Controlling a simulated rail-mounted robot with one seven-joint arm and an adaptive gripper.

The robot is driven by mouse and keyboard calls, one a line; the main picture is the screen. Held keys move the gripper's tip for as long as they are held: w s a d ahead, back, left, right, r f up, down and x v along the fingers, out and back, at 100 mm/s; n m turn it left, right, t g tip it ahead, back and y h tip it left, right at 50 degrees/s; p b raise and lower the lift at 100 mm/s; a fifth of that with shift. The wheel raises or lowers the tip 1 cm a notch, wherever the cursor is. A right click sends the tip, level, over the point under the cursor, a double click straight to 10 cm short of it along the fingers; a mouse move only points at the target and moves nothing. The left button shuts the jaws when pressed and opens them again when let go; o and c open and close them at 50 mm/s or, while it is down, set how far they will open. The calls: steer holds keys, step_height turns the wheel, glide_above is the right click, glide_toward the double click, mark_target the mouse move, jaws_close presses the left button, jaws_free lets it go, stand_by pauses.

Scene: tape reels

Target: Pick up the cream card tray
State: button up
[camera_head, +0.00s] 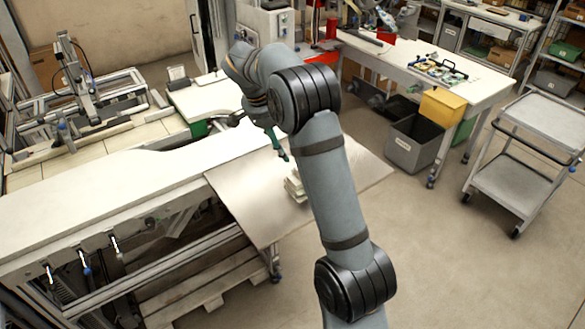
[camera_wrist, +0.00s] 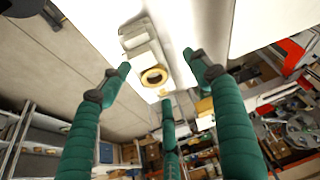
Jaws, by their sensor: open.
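A small cream stepped object (camera_head: 294,186), which looks like the card tray, sits on the pale sheet on the bench in the head view, partly hidden by my arm. In the wrist view a cream object (camera_wrist: 139,38) lies beyond my fingertips, with a yellow-rimmed ring (camera_wrist: 154,76) beside it; I cannot tell for sure whether it is the same tray. My gripper (camera_head: 279,146) has green fingers, mostly hidden behind my arm in the head view.
The pale sheet (camera_head: 240,205) overhangs the front of the long white bench (camera_head: 90,200). A metal frame fixture (camera_head: 85,90) stands at left. A second table (camera_head: 440,75), grey bin (camera_head: 413,142), yellow box (camera_head: 442,107) and cart (camera_head: 525,150) are at right. Floor between is clear.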

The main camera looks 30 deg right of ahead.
steer(key=s+m+g, duration=0.1)
steer(key=s+m, duration=0.2)
steer(key=m, duration=0.1)
glide_above(294, 183)
steer(key=d, duration=0.1)
step_height(294, 183, down, 5)
steer(key=shift+w+r+p, duration=0.1)
steer(key=shift+p, duration=0.25)
steer(key=shift+a+p+x, duration=0.15)
steer(key=shift+p+x, duration=0.5)
steer(key=shift+x, duration=0.75)
steer(key=shift+a+p+x, duration=0.1)
steer(key=shift+p+x, duration=0.55)
steer(key=shift+x, duration=0.75)
steer(key=shift+w, duration=0.1)
steer(key=shift+c, duration=0.8)
steer(key=c, duration=1.1)
